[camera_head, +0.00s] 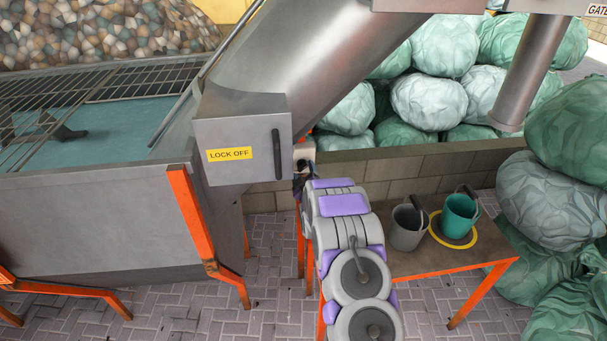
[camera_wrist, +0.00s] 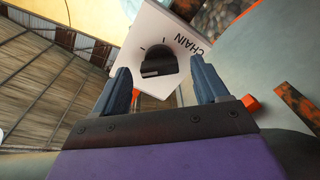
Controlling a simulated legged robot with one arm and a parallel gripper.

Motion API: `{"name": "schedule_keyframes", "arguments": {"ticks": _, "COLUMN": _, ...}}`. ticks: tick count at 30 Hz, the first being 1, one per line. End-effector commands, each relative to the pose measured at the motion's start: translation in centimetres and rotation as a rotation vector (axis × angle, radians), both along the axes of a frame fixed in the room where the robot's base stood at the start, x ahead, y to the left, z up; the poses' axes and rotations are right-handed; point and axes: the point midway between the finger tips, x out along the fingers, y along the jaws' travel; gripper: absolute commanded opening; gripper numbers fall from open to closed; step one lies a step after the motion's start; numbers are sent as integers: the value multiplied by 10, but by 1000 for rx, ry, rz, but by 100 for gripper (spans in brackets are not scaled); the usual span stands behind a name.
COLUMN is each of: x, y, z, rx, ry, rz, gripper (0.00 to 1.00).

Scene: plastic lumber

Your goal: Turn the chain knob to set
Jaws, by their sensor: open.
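The chain knob (camera_wrist: 160,60) is a black rotary knob on a white panel (camera_wrist: 150,28) marked CHAIN in the wrist view. A pale line shows along its lower left edge, and small tick marks lie above it on the panel. My gripper (camera_wrist: 157,70) is open, with one blue-grey finger on each side of the knob. I cannot tell whether the fingers touch it. In the head view, my gripper (camera_head: 300,182) is small and dark at the far end of my arm, just below a pale box (camera_head: 304,152). The knob is hidden there.
A grey cabinet (camera_head: 240,138) labelled LOCK OFF, with a dark handle, stands left of the pale box. A low orange-legged table (camera_head: 430,262) with a grey bucket (camera_head: 407,228) and green bucket (camera_head: 460,215) is at right. Large green bundles (camera_head: 550,200) fill the far right.

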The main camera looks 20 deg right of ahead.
Motion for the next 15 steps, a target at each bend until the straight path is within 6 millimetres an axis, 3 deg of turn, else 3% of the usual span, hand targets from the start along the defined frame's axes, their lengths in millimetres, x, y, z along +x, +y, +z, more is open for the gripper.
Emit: {"name": "schedule_keyframes", "arguments": {"ticks": 15, "x": 10, "y": -3, "z": -1, "rx": 0, "ry": 1, "rz": 0, "gripper": 72}}
